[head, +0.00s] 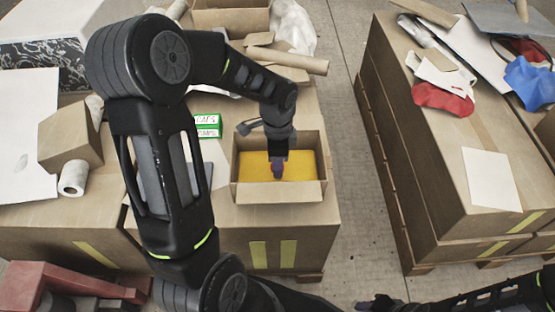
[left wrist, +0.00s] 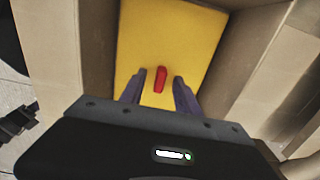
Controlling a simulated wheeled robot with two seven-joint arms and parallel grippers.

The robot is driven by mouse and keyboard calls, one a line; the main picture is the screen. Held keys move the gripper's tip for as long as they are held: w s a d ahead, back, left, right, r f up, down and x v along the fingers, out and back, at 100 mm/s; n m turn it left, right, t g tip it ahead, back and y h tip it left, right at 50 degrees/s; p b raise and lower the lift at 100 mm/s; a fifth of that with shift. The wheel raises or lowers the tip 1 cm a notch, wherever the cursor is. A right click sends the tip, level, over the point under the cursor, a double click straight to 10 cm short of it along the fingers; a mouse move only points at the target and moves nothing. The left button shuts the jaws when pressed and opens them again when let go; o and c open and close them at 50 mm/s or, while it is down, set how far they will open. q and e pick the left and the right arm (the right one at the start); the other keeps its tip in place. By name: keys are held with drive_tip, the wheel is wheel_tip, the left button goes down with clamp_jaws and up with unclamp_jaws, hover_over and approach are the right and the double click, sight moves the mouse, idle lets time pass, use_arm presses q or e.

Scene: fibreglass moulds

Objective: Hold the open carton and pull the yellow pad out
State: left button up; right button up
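The open carton (head: 270,192) stands near the right front corner of the left-hand cardboard-covered table. The yellow pad (head: 301,163) lies inside it, and it also shows in the left wrist view (left wrist: 200,40). A small red piece (left wrist: 160,79) stands on the pad's face. My left gripper (head: 277,170) reaches down into the carton over the pad. In the left wrist view its fingers (left wrist: 159,88) are spread either side of the red piece, apart from it. My right arm (head: 480,298) shows low at the right, away from the carton; its fingertips are unclear.
Green-and-white boxes (head: 207,126) lie left of the carton. A cardboard tube (head: 287,59) and plastic wrap (head: 294,25) lie behind it. A white roll (head: 73,178) is further left. A bare floor aisle (head: 362,200) separates this table from the right-hand stack (head: 440,170).

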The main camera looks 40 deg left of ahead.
use_arm(q)
drive_tip(key=shift+c, duration=0.4)
clamp_jaws()
use_arm(e)
drive_tip(key=shift+c, duration=0.5)
